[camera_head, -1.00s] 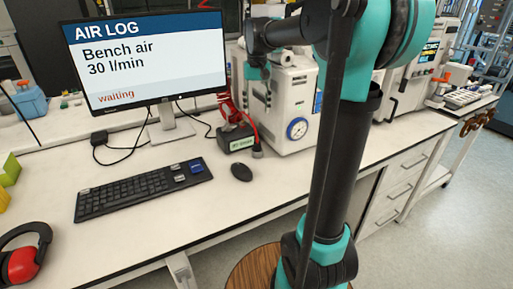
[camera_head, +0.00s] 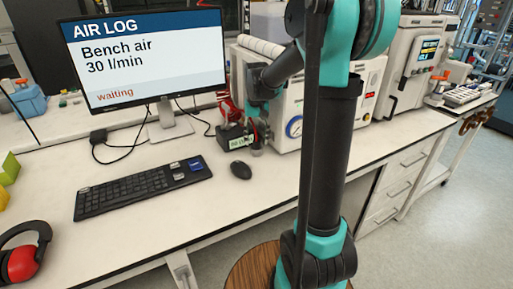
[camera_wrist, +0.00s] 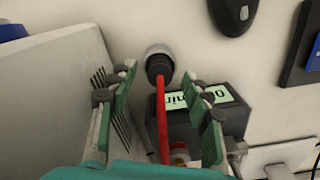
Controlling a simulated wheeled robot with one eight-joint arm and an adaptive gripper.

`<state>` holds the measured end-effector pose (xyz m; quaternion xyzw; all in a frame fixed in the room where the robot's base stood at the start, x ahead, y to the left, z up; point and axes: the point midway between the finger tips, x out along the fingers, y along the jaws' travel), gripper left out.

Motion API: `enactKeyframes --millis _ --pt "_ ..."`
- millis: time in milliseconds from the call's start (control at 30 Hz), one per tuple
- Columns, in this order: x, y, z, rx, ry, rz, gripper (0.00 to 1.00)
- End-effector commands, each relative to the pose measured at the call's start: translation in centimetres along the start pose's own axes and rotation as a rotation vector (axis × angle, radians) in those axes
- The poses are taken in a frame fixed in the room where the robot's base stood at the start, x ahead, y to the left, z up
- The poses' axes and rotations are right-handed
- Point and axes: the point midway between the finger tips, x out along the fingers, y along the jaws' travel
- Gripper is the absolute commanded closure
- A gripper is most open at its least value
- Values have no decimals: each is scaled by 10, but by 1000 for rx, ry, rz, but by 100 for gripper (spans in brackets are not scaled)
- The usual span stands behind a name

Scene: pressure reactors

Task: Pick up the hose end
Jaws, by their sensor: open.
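The hose end (camera_wrist: 158,63) is a black piece in a grey round collar, with the red hose (camera_wrist: 162,120) running from it. In the wrist view it lies just beyond and between my fingertips. My gripper (camera_wrist: 160,82) is open, with one finger on each side of the red hose. I cannot tell whether either finger touches it. In the head view my gripper (camera_head: 258,127) is low over the bench, beside the black box, and mostly covers the hose end.
The black box (camera_head: 230,137) with a green label, also in the wrist view (camera_wrist: 233,118), stands close beside my right finger. The white machine (camera_head: 318,103) with a gauge stands close on the other side. A mouse (camera_head: 240,170), keyboard (camera_head: 130,190) and monitor (camera_head: 150,65) are nearby.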

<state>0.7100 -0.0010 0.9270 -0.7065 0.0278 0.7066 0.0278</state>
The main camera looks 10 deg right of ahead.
Motion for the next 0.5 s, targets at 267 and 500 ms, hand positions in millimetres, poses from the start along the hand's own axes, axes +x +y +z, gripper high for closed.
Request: enactKeyframes --millis 267,500 --pt "7 0 0 0 0 0 50" --pt "7 0 0 0 0 0 74"
